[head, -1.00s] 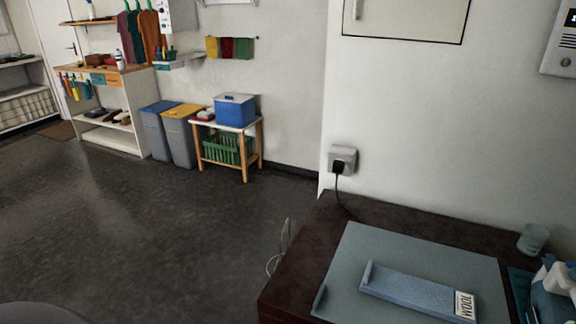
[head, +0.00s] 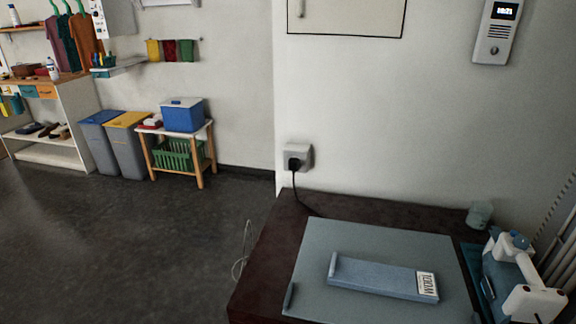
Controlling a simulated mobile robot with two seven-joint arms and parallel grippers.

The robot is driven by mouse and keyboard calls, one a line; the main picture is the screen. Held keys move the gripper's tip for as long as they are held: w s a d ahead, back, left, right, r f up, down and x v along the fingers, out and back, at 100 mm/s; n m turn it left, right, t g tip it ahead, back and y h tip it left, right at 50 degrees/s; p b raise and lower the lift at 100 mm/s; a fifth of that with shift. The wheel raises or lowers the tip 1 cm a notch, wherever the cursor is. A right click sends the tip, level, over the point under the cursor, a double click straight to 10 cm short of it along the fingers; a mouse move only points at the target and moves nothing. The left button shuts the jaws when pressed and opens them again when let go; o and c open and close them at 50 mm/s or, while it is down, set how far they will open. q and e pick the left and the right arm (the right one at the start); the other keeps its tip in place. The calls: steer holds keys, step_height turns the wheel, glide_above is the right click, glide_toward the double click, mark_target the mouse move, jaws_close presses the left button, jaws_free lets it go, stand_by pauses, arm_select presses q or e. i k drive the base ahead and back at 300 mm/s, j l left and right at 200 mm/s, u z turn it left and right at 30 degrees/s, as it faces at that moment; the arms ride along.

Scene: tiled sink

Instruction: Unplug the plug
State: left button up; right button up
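A black plug (head: 294,163) sits in a light grey wall socket (head: 304,151), low on the white wall just above the back left of the dark table. Its black cord (head: 295,186) hangs down from it to the tabletop and runs right along the table's back. The plug looks fully seated against the socket face, though it is small in view. Neither of my grippers shows in the head view.
A dark table (head: 262,268) bears a grey mat (head: 320,238) with a blue-grey block (head: 375,276) on it. A white and blue device (head: 513,268) and a cup (head: 480,214) stand at right. A thin pale cord (head: 244,245) hangs beyond the table's left edge. Open floor lies left.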

mark_target(293, 163)
steer(key=j+z, duration=0.1)
steer(key=j, duration=1.1)
steer(key=i+j+z, duration=0.1)
steer(key=j, duration=0.3)
steer(key=i+j, duration=0.1)
steer(key=j, duration=0.3)
steer(key=i+j+z, duration=0.1)
steer(key=i+j, duration=0.15)
steer(key=i+j+z, duration=0.15)
steer(key=j, duration=0.3)
steer(key=i+j, duration=0.15)
steer(key=i, duration=0.3)
steer(key=i+j+z, duration=0.1)
steer(key=i, duration=0.35)
